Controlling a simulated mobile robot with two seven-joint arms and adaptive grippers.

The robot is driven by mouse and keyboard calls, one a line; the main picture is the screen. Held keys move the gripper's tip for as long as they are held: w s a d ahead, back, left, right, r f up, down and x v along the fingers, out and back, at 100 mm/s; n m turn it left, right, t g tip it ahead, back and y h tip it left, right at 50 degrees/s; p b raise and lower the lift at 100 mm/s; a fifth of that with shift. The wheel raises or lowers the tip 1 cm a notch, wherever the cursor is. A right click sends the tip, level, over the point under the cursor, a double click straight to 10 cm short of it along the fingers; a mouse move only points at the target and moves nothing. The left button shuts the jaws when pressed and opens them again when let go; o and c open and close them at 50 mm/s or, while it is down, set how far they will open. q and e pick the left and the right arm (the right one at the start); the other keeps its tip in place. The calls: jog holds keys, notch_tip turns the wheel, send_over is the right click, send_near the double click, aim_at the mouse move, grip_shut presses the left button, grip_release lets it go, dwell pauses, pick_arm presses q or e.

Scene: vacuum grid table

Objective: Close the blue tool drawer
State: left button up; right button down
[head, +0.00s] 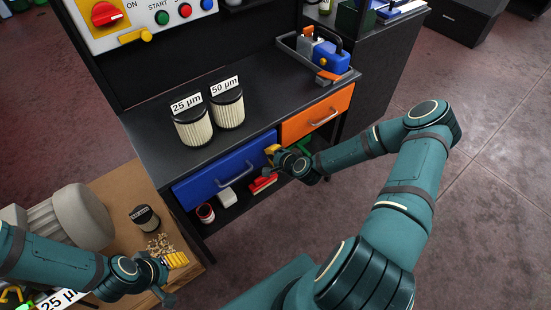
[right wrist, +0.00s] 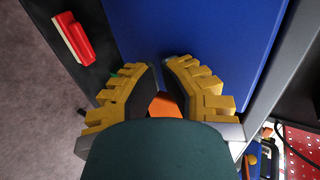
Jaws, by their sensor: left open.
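The blue drawer (head: 215,177) is under the left part of the black worktop, with a grey bar handle (head: 236,177). Its front looks almost level with the cabinet; I cannot tell whether a small gap is left. The blue front (right wrist: 205,28) also fills the middle of the right wrist view. My right gripper (head: 273,153) is at the drawer's right end, its yellow fingertips close to the front; contact is unclear. In the right wrist view its fingertips are near each other with a narrow gap. My left gripper (head: 176,260) is open over the wooden table, far from the drawer.
An orange drawer (head: 315,115) sits right of the blue one. Two labelled filters (head: 208,118) and a tray with a blue tool (head: 330,57) stand on the worktop. Red, white and green items lie on the shelf below. A dark jar (head: 145,218) stands on the wooden table (head: 118,188).

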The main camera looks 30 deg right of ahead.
pick_arm(q)
jog(key=shift+w, duration=0.45)
pick_arm(e)
jog(key=shift+w+r, duration=0.15)
jog(key=shift+w, duration=0.85)
jog(key=shift+w+r, duration=0.1)
